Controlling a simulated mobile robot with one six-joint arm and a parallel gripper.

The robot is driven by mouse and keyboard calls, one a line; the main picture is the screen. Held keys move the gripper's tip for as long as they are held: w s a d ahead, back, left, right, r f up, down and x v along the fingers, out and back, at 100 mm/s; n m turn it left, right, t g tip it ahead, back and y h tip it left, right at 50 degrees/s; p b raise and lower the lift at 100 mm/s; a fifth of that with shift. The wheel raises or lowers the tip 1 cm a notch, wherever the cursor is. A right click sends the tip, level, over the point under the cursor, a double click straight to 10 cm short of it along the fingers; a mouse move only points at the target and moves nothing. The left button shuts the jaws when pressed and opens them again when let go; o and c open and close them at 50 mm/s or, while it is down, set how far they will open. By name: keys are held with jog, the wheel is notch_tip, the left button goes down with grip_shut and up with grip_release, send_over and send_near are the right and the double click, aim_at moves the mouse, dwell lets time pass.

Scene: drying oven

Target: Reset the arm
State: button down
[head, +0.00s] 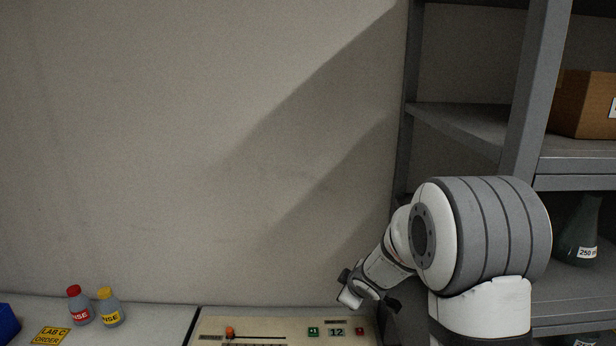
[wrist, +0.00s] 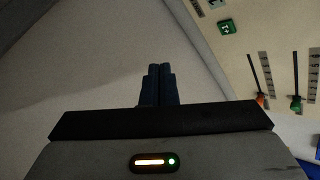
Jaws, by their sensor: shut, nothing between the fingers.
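My gripper (wrist: 159,70) shows in the wrist view with its two dark fingers together and nothing between them. In the head view my white and grey arm stands at the right, bent, with its end above the right part of the beige control panel (head: 215,322). The fingertips are hard to make out in the head view. The panel also shows at the upper right of the wrist view (wrist: 250,38), with a green button (wrist: 227,27), an orange slider knob (wrist: 261,100) and a green slider knob (wrist: 296,103).
A grey shelf unit (head: 525,90) stands right of and behind my arm, holding a cardboard box (head: 580,103) and a green flask (head: 578,232). Two rinse bottles, red-capped (head: 79,307) and yellow-capped (head: 109,308), stand at the left by a yellow sign (head: 50,335). The wall space above the panel is clear.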

jog(key=s+d+r+m+g+h+b, duration=0.1)
jog(key=s+d+r+m+h, duration=0.1)
jog(key=s+d+r+m, duration=0.3)
jog(key=s+d+r+m+h+b, duration=0.1)
jog(key=s+r, duration=0.1)
jog(key=s, duration=0.6)
jog(key=s+a+m+g+y+b, duration=0.1)
jog(key=s+m+g, duration=0.3)
jog(key=s, duration=1.6)
jog(key=shift+s+a+r+m+y+b, duration=0.3)
jog(key=shift+a+r+m, duration=0.1)
jog(key=shift+m, duration=0.6)
